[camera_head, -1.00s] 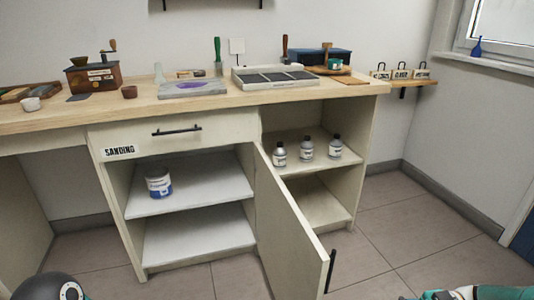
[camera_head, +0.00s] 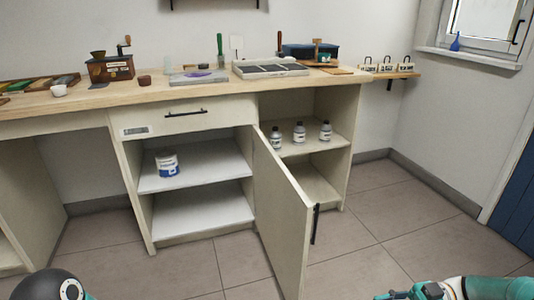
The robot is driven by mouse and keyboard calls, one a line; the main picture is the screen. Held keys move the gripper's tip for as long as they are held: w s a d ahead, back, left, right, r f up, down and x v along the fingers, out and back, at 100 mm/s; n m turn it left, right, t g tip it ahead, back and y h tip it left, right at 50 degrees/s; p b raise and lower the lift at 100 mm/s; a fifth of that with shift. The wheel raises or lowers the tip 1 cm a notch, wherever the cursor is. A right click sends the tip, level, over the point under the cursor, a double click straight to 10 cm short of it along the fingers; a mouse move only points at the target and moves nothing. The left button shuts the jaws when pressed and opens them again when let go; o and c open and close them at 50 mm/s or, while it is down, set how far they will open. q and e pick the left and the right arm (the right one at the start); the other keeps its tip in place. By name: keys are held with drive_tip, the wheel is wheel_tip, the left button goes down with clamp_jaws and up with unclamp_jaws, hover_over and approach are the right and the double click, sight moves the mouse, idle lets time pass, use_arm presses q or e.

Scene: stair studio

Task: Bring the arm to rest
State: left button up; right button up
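My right arm, teal and grey, enters at the bottom right, and its gripper (camera_head: 408,293) shows only in part at the lower edge. I cannot tell whether its fingers are open or shut. At the bottom left only a dark rounded part of my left arm shows; the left gripper is out of view. The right arm is low, over the floor and to the right of the open cabinet door (camera_head: 283,225), apart from it.
The wooden workbench (camera_head: 145,92) carries tools, a coffee grinder-like box (camera_head: 110,68) and a grey tray (camera_head: 270,69). The door juts toward me. Floor (camera_head: 365,240) is clear at right.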

drive_tip(key=w+a+r+m+t+y, duration=0.1)
drive_tip(key=w+a+m+t+y, duration=0.15)
drive_tip(key=a, duration=0.55)
drive_tip(key=w+a+r+m+t+y, duration=0.1)
drive_tip(key=w+a+r+m, duration=0.15)
drive_tip(key=a, duration=0.55)
drive_tip(key=w+a+f+m+t+h, duration=0.5)
drive_tip(key=f+m+t, duration=0.2)
drive_tip(key=m+t, duration=0.15)
wheel_tip(320, 180, down, 9)
drive_tip(key=s+m+h, duration=0.2)
drive_tip(key=m+h, duration=0.2)
drive_tip(key=h, duration=0.2)
drive_tip(key=s+d+f+m+g+h, duration=0.25)
drive_tip(key=s+f+g, duration=0.35)
drive_tip(key=s, duration=0.4)
drive_tip(key=s+d+f+m+g+h, duration=0.2)
drive_tip(key=s+d+f+g+h, duration=0.15)
drive_tip(key=s+f, duration=0.55)
wheel_tip(320, 180, up, 32)
drive_tip(key=s+p, duration=0.2)
drive_tip(key=p, duration=2.8)
drive_tip(key=shift+s+a+n, duration=0.15)
drive_tip(key=shift+a+n, duration=0.15)
